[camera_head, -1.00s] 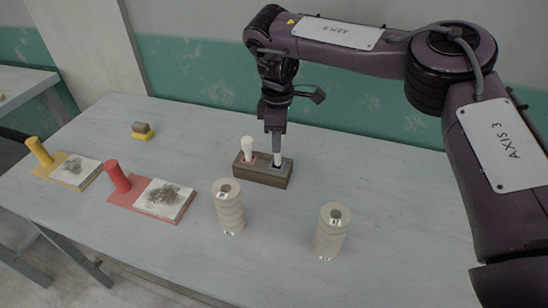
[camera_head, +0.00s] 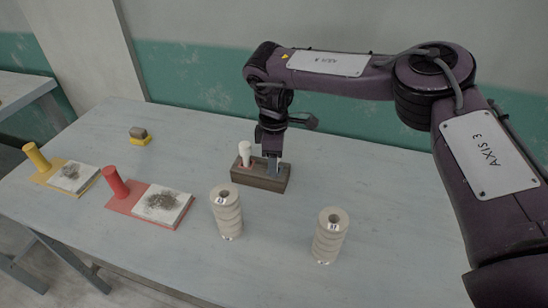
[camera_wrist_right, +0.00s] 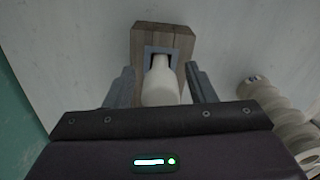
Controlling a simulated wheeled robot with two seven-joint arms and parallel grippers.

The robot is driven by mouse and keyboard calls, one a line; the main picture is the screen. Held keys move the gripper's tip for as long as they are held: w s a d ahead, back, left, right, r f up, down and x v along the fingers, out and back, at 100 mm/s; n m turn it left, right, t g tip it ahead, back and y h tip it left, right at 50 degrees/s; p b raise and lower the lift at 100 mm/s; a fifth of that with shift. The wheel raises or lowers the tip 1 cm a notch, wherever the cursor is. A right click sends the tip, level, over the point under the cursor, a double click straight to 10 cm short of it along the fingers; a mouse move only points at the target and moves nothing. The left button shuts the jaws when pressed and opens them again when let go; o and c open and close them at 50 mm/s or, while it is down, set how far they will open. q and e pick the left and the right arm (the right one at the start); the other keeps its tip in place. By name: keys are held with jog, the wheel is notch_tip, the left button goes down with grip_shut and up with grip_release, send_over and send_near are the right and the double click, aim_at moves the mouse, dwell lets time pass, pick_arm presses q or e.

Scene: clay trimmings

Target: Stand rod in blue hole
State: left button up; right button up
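A dark wooden block (camera_head: 248,178) stands at mid-table with two framed holes. One white rod (camera_head: 245,152) stands in the red-framed left hole, leaning slightly. My right gripper (camera_head: 273,165) points down over the right end of the block and hides that hole in the head view. The right fingers (camera_wrist_right: 160,80) are open, one on each side of this rod with gaps between. The red-framed hole is out of sight there. My left gripper is not in view.
Two ribbed grey stacks (camera_head: 227,212) (camera_head: 330,236) stand in front of the block. A red board (camera_head: 124,201) and a yellow board (camera_head: 42,176) with posts and trimmings-covered white slabs lie left. A yellow-based sponge (camera_head: 140,136) sits behind them. The right side is clear.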

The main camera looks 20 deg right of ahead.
jog(key=shift+r, duration=0.15)
notch_tip(320, 180, up, 12)
jog(key=shift+r+p, duration=0.1)
jog(key=shift+p, duration=0.45)
jog(key=shift+s, duration=0.1)
